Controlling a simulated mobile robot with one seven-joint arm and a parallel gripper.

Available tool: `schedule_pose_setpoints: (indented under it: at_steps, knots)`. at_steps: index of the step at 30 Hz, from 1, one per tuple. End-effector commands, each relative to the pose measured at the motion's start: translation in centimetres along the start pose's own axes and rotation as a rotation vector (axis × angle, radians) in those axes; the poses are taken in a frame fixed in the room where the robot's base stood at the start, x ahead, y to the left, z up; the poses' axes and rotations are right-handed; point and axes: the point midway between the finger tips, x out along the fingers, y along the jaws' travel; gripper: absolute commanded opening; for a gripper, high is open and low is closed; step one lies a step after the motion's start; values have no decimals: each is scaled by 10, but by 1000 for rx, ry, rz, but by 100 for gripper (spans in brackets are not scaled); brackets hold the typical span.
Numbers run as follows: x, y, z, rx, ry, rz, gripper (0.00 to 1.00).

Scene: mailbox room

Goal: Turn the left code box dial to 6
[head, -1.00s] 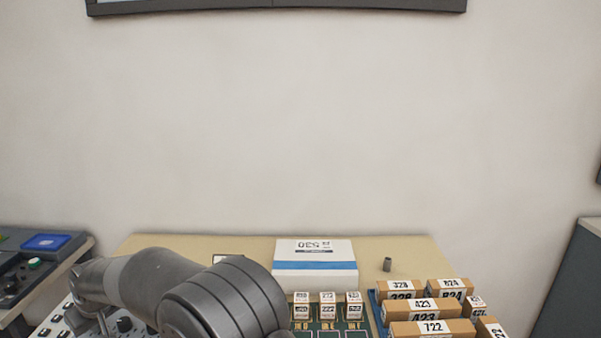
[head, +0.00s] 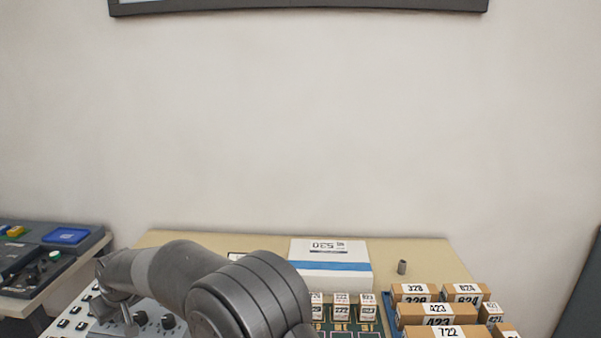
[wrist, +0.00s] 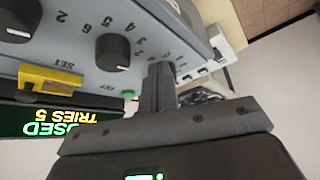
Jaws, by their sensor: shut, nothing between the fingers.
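The grey code box shows at the bottom left of the head view (head: 155,330) with two black dials in sight, one in the middle (head: 140,318) and one at the right (head: 168,321). In the wrist view the box is upside down. There a middle dial (wrist: 113,52) and a dial at the top left (wrist: 20,18) show, with numbers around them. My gripper (wrist: 160,84) is shut, its fingers in front of the numbered scale of the remaining dial, which they hide. I cannot tell whether they touch it. In the head view my gripper (head: 127,318) is at the box's left part.
A yellow SET part (wrist: 50,80), a green button (wrist: 129,94) and a display reading "TRIES 5" (wrist: 60,122) are on the box front. A white and blue parcel (head: 330,262) and several brown boxes (head: 437,312) stand right. A control panel (head: 60,245) is at the far left.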

Motion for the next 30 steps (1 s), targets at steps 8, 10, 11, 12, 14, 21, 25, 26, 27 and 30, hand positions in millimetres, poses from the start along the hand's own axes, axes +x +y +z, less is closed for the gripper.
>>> schedule_pose_setpoints:
  at_steps: [8,10,11,12,14,21,25,26,27,30]
  knots:
    - [1,8,-1,0,-1,0,0]
    - [1,9,-2,0,0,0,0]
    - [1,10,-2,0,0,0,0]
    - [1,10,-2,0,0,0,0]
    - [1,11,-2,0,0,0,0]
    - [1,11,-2,0,1,1,0]
    - [1,12,-2,1,1,1,0]
    - [1,12,-2,1,1,1,0]
    - [0,12,-1,1,1,1,0]
    - [-2,13,2,1,1,1,0]
